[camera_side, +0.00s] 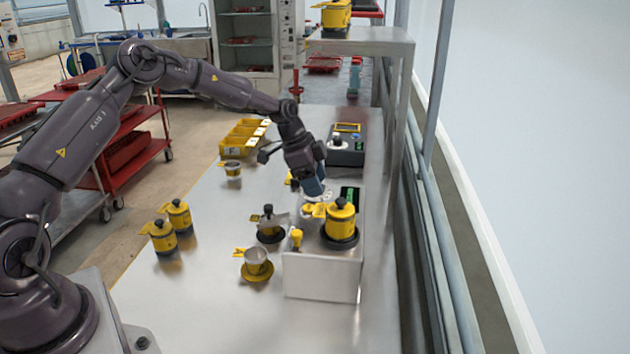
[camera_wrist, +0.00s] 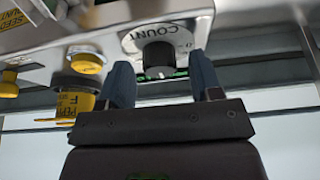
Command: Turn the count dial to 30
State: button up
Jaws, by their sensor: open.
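The count dial (camera_wrist: 159,58) is a black round knob on a pale plate marked COUNT, on the seeder's metal panel, in the wrist view. My gripper (camera_wrist: 163,78) is open, with one blue finger on each side of the dial. I cannot tell whether the fingers touch it. The dial's number scale is mostly hidden or too small to read. In the side view my gripper (camera_side: 314,188) is at the back left of the metal seeder box (camera_side: 322,278) and covers the dial there. A yellow canister (camera_side: 341,222) with a black knob sits on top of the box.
A yellow lever (camera_side: 296,238) sticks up at the box's front left. A dark device (camera_side: 346,150) is behind. The table's front is clear.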

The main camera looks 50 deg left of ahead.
jog(key=v, duration=1.2)
jog(key=shift+r, duration=0.35)
jog(key=s+d+r+n+y, duration=0.1)
jog(key=s+d+r+n, duration=0.2)
jog(key=s, duration=0.7)
jog(key=s+d+r+n+t+y, duration=0.1)
jog(key=s+d+r+n, duration=0.2)
jog(key=s+d, duration=0.5)
jog(key=s+d+r+n+t+y, duration=0.1)
jog(key=s+d+r+n, duration=0.2)
jog(key=s, duration=0.9)
jog(key=shift+s+d+r, duration=0.2)
jog(key=shift+d+r, duration=0.45)
jog(key=shift+d, duration=0.6)
